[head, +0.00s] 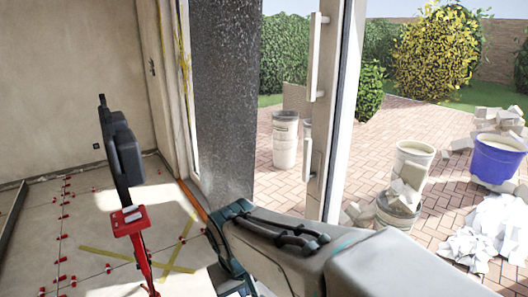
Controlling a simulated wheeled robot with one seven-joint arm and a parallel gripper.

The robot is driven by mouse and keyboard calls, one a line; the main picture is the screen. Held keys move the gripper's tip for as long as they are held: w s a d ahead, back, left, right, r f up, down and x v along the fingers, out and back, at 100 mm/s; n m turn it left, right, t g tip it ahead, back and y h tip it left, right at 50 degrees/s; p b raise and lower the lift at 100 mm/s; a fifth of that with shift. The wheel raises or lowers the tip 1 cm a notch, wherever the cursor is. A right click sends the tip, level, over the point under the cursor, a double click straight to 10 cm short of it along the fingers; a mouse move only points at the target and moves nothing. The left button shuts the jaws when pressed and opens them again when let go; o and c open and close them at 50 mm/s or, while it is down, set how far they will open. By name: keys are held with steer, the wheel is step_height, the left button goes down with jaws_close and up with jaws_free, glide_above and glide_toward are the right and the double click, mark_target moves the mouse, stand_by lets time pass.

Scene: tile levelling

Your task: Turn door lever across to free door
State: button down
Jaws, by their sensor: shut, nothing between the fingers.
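A pale door frame or leaf edge (342,110) stands upright right of centre in the head view. A long vertical pull bar (315,55) is fixed to its upper part. Below the bar is a shorter, pale lever-like handle (307,158), standing roughly upright along the frame; its pivot is too small to make out. My arm crosses the lower right, in front of and below the handle, hiding the foot of the frame. My gripper is not visible, so I see no contact with the lever.
A red stand (131,221) with a black head (122,152) rises at left. Tape and red clips lie on the tiled floor (95,215). A dark speckled panel (226,100) stands left of the opening. Outside are buckets (285,140), a blue tub (496,163) and rubble (490,230) on brick paving.

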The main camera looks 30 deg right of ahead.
steer(key=w+d+r+n+h+p, duration=0.15)
steer(key=w+d+h, duration=0.25)
steer(key=w+d, duration=0.4)
steer(key=w+d+r+h, duration=0.3)
steer(key=w+d+h, duration=0.1)
steer(key=w+d, duration=0.45)
steer(key=w+d+r+h+p, duration=0.1)
steer(key=w+d+r+h, duration=0.1)
steer(key=w+d+h, duration=0.4)
steer(key=w+d+n+t+h, duration=0.1)
steer(key=w+d+n+t, duration=0.2)
steer(key=w, duration=0.8)
steer(key=shift+d+r+n+t, duration=0.35)
steer(key=shift+d+r+t, duration=0.05)
steer(key=shift+d+t, duration=0.6)
steer(key=shift+s, duration=0.1)
steer(key=p+x, duration=0.4)
steer(key=x, duration=0.6)
steer(key=shift+s+d+p, duration=0.15)
steer(key=shift+s+p, duration=0.55)
steer(key=shift+s, duration=1.35)
